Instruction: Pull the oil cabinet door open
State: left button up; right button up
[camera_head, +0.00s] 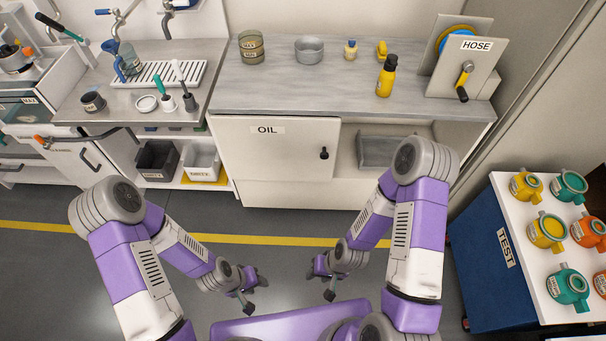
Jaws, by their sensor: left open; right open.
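The white oil cabinet door (270,155), labelled OIL, is at the centre below the grey counter. It looks closed over the left part of the cabinet. A small black knob (324,153) sits near its right edge. My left gripper (248,297) is open and empty, low in front of my body and well short of the door. My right gripper (329,288) is also open and empty, to the right of the left one and apart from the door and knob.
An open cabinet bay with a grey bin (382,152) lies right of the door, partly behind my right arm. A yellow bottle (387,77) and a hose reel (463,60) stand on the counter. A blue TEST cart (492,270) is at the right. Floor before the door is clear.

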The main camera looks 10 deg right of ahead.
aim_at(274, 148)
jog(key=u, duration=0.05)
jog(key=k, duration=0.55)
jog(key=u, duration=0.95)
jog(key=i, duration=1.35)
jog(key=z, duration=1.4)
jog(key=i, duration=0.65)
jog(key=z, duration=0.65)
